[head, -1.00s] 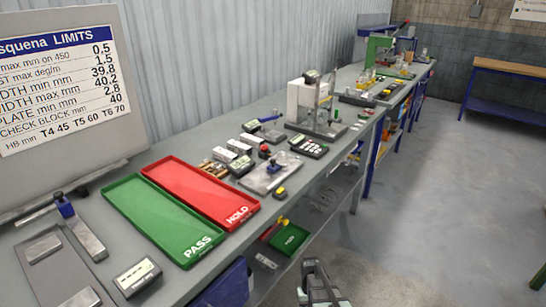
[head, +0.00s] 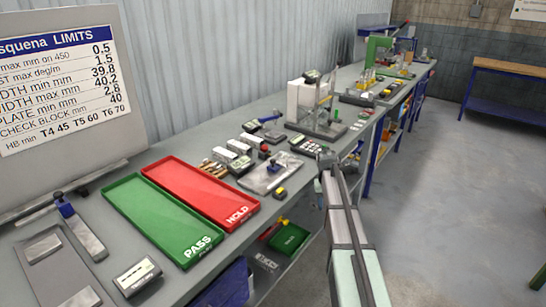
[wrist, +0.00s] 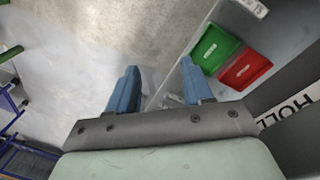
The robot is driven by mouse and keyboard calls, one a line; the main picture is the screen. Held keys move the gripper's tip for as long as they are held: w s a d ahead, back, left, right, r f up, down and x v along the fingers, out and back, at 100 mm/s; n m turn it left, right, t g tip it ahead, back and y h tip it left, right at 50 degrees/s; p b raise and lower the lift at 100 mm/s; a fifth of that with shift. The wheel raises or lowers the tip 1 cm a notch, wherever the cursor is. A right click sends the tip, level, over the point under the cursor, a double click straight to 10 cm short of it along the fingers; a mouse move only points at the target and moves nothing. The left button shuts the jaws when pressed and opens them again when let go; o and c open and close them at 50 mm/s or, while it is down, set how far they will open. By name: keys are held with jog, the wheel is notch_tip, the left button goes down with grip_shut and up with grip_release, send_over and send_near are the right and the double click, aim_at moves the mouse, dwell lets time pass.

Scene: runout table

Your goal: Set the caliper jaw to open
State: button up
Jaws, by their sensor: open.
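I cannot tell for certain which tool is the caliper. A steel bar with a blue slider (head: 66,209) lies at the front left of the bench in the head view. A flat steel plate with a blue-knobbed fixture (head: 270,175) sits right of the red tray. The jaw opening of neither can be read. My arm reaches up from the bottom in the head view, its dark end (head: 328,161) in front of the bench edge. In the wrist view my gripper (wrist: 157,86) has two blue fingers spread apart, with nothing between them.
A green PASS tray (head: 186,256) and red HOLD tray (head: 236,222) lie on the bench. A grey display unit (head: 138,277) is in front. A test stand (head: 318,128) stands farther back. Small green (wrist: 217,49) and red (wrist: 245,70) bins show in the wrist view.

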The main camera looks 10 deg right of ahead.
jog(key=w+r, duration=0.5)
jog(key=r, duration=0.7)
notch_tip(320, 180, up, 17)
jog(key=n+y, duration=0.1)
jog(key=n, duration=0.2)
send_over(273, 160)
notch_tip(273, 160, down, 13)
jog(key=shift+r, duration=0.1)
grip_shut()
